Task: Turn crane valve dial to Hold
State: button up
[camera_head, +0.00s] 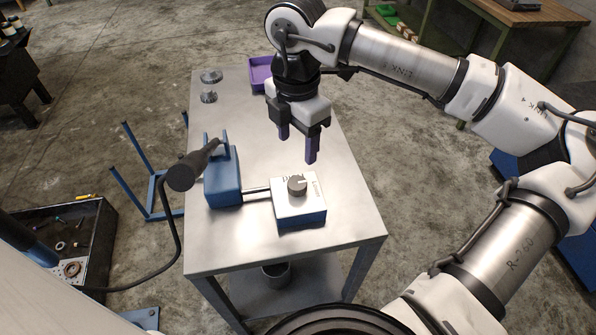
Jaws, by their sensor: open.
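The box stands on the metal table, right of centre, towards the near edge. Dark lettering surrounds the knob, too small to read, so I cannot tell its setting. A pale mark shows on the knob's right side. My gripper (297,145) points down with its two dark fingers apart and empty. In the picture it is just above and beyond the dial, not touching it.
A blue block (223,180) with a dark handle-like part joins the valve box by a short rod. A cable hangs off the table's left edge. Metal gears (209,97) and a purple tray (261,74) lie at the far end. The table top (345,215) is bare right of the box.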

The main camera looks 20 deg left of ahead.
aim_at(297, 183)
notch_tip(297, 183, down, 12)
jog(key=shift+r+p, duration=0.25)
jog(key=shift+p, duration=0.75)
jog(key=shift+c, duration=0.2)
jog(key=c, duration=0.9)
